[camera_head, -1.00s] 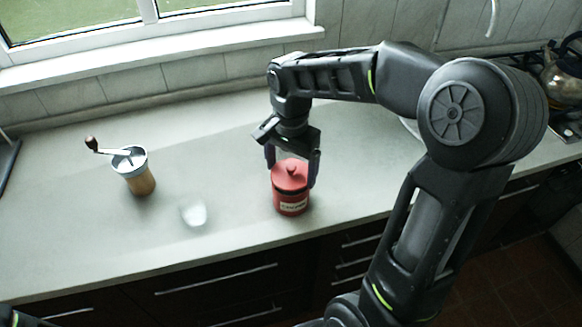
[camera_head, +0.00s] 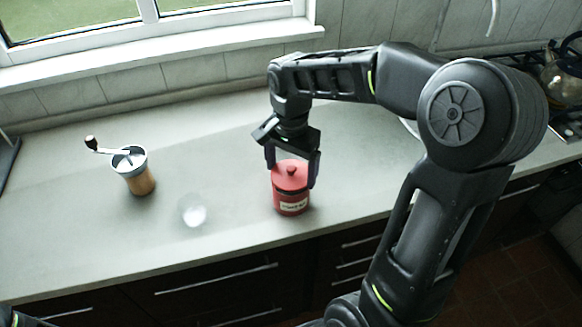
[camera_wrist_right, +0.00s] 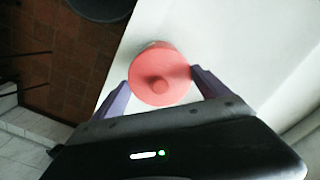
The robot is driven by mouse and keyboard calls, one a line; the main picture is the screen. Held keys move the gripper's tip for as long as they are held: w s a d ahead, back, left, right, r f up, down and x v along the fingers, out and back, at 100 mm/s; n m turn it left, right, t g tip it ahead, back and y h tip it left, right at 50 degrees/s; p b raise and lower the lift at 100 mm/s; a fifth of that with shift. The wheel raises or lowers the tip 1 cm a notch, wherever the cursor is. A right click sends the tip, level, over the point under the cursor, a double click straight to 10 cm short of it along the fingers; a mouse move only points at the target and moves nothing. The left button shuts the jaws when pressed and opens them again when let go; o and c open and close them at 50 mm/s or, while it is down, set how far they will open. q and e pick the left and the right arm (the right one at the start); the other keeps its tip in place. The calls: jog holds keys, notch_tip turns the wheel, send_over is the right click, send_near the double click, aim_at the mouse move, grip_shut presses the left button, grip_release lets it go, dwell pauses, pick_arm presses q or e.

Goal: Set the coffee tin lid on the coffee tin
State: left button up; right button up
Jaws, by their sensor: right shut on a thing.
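The red coffee tin (camera_head: 292,205) stands upright on the counter with a pale label on its front. The red coffee tin lid (camera_head: 290,176), with a round knob, is over the tin's mouth. A dark line shows between lid and tin, and I cannot tell if the lid is fully seated. My right gripper (camera_head: 292,180) points down and is shut on the lid, one finger on each side. The right wrist view shows the lid (camera_wrist_right: 160,79) from above between the purple fingers, hiding most of the tin. My left gripper is not in view.
A coffee grinder (camera_head: 138,178) with a crank stands left on the counter (camera_head: 210,160). A glass kettle (camera_head: 562,75) is at the far right. The counter's front edge is close to the tin.

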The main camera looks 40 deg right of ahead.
aim_at(291, 168)
jog(key=shift+f+b, duration=0.45)
jog(key=shift+f, duration=0.2)
jog(key=o, duration=1)
jog(key=shift+o, duration=0.2)
jog(key=shift+r, duration=0.25)
notch_tip(291, 168, up, 8)
jog(key=p, duration=0.6)
jog(key=shift+r+p, duration=0.8)
jog(key=shift+r, duration=0.5)
